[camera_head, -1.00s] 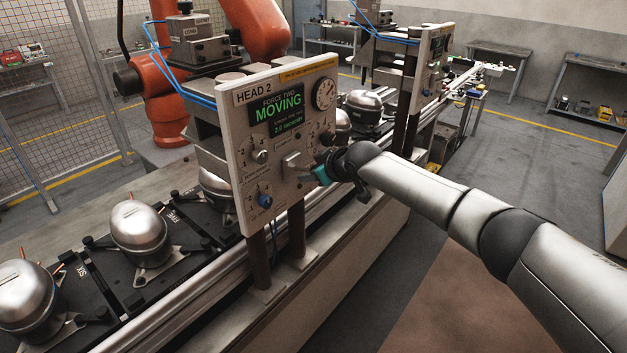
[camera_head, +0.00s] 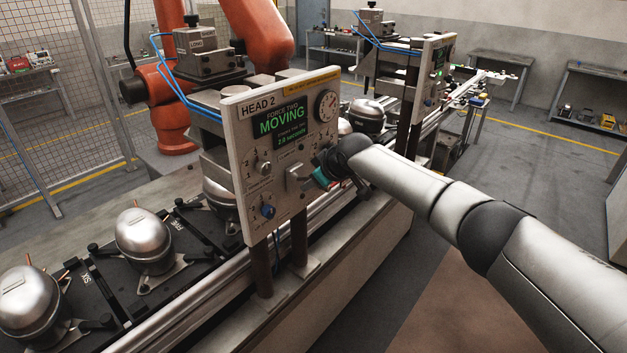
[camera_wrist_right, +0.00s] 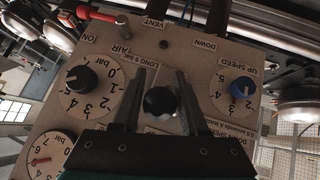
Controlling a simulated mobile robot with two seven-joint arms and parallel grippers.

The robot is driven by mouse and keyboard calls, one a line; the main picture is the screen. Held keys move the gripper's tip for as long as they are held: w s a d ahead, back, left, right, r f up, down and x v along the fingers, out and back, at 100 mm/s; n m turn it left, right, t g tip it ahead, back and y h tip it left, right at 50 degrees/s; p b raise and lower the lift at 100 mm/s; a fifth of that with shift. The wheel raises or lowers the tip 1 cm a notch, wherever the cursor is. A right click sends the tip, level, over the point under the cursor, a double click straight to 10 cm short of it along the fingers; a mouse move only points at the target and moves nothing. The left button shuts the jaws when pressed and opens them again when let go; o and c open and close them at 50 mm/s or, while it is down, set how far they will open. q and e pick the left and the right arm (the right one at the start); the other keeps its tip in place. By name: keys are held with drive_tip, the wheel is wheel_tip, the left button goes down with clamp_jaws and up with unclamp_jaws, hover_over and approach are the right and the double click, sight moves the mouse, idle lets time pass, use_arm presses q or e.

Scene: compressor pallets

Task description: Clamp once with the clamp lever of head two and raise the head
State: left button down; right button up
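The head two panel (camera_head: 237,150) stands upright on posts in the middle of the head view. Its display (camera_head: 282,125) reads "FORCE TWO MOVING" and "2.0 seconds". My right gripper (camera_head: 318,178) is at the panel's lower right, beside a metal lever plate (camera_head: 298,178). In the right wrist view, the panel (camera_wrist_right: 205,55) appears upside down. A dark round lever knob (camera_wrist_right: 160,102) sits between the fingers of my right gripper (camera_wrist_right: 160,80), with narrow gaps at its sides. The lever's stem is hidden behind the knob. My left gripper is out of view.
Silver compressors (camera_head: 143,240) stand on black pallets along the conveyor left of the panel. A blue knob (camera_head: 267,211) and a gauge (camera_head: 326,105) are on the panel. An orange robot arm (camera_head: 175,118) stands behind. The floor (camera_head: 520,180) at right is clear.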

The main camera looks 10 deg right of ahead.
drive_tip(key=shift+o, duration=0.3)
drive_tip(key=shift+s+r, duration=0.1)
drive_tip(key=shift+s+d+r, duration=0.15)
drive_tip(key=shift+s+r, duration=0.25)
drive_tip(key=shift+r, duration=0.05)
drive_tip(key=v, duration=1.3)
drive_tip(key=shift+s+r, duration=0.25)
drive_tip(key=shift+s, duration=0.05)
